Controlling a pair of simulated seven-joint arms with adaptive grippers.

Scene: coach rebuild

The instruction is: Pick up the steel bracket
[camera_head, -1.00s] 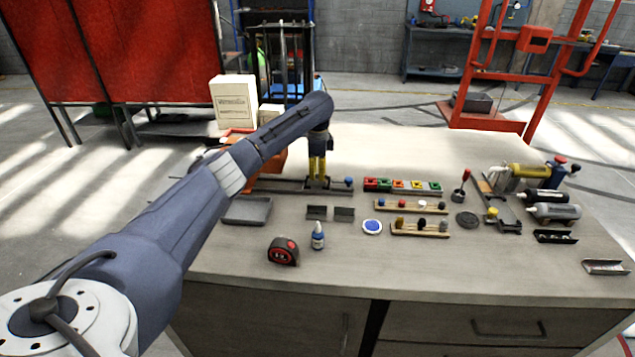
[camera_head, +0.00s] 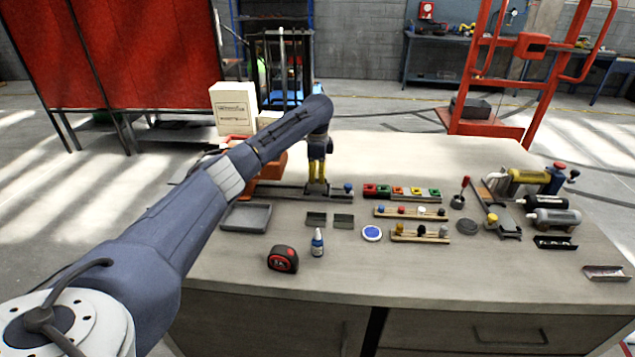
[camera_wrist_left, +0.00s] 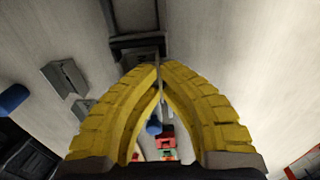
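My left gripper (camera_head: 317,181) points down over the far-middle part of the bench. In the left wrist view its yellow fingers (camera_wrist_left: 159,68) come together at the tips, with a thin grey metal plate (camera_wrist_left: 161,84) between them. This looks like the steel bracket, which in the head view shows as a small grey piece (camera_head: 317,189) at the fingertips, at a long dark rail. Most of it is hidden by the fingers, and I cannot tell if it is clear of the bench. My right gripper is not in view.
Two small grey angle pieces (camera_head: 343,221) lie nearer the front, beside a grey tray (camera_head: 247,218). Coloured blocks (camera_head: 401,191) and wooden racks (camera_head: 420,237) lie to the right.

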